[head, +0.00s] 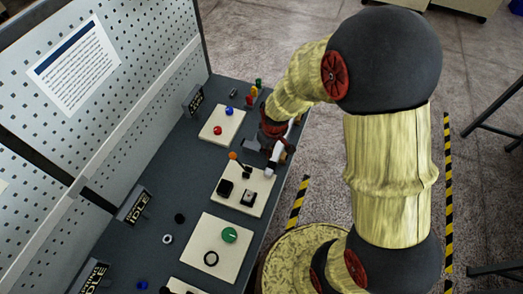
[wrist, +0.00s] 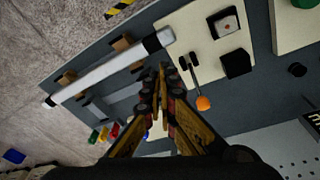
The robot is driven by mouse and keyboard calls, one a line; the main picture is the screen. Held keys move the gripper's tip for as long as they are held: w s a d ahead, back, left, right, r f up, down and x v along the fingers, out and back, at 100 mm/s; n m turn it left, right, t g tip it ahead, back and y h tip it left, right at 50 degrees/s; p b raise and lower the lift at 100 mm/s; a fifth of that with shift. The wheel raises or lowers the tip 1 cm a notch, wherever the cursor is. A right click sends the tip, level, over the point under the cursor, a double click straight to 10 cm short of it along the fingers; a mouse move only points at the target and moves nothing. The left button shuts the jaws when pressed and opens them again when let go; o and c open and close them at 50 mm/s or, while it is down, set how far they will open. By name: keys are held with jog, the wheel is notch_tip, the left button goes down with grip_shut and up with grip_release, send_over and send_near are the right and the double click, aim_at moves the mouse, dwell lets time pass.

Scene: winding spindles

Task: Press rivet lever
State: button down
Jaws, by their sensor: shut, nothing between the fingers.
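The lever (wrist: 195,82) is a dark stem with an orange ball on its end, on a cream panel. In the head view its orange ball (head: 233,156) is at the upper left of the middle panel. My gripper (wrist: 162,76) is shut and empty, its fingertips just left of the lever in the wrist view. A small gap shows between them in that picture; the depth gap is hard to judge. In the head view my arm mostly hides the gripper.
A white tube (wrist: 110,68) lies on brown supports beside the gripper. The cream panel (wrist: 200,22) bears two black blocks (wrist: 236,63). Red, yellow and green pieces (wrist: 104,134) stand nearby. A perforated board (head: 110,90) rises behind the bench.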

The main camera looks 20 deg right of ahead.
jog(key=shift+s+d+r, duration=0.35)
jog(key=shift+d+r, duration=0.1)
jog(key=shift+r, duration=0.15)
jog(key=shift+s+d+r, duration=0.35)
jog(key=shift+d+r, duration=0.05)
jog(key=shift+r, duration=0.15)
jog(key=shift+s, duration=0.1)
dwell(0.6)
jog(key=s+r+m+t+b, duration=0.1)
jog(key=s+r+m+b, duration=0.1)
jog(key=s+r+b, duration=0.2)
jog(key=s+r+m+t+b, duration=0.2)
jog(key=s+r+b, duration=0.3)
jog(key=s+b, duration=0.6)
jog(key=a+m+b, duration=0.1)
jog(key=b, duration=0.2)
jog(key=shift+s+r+t, duration=0.15)
jog(key=shift+s+t, duration=0.1)
jog(key=shift+t, duration=0.05)
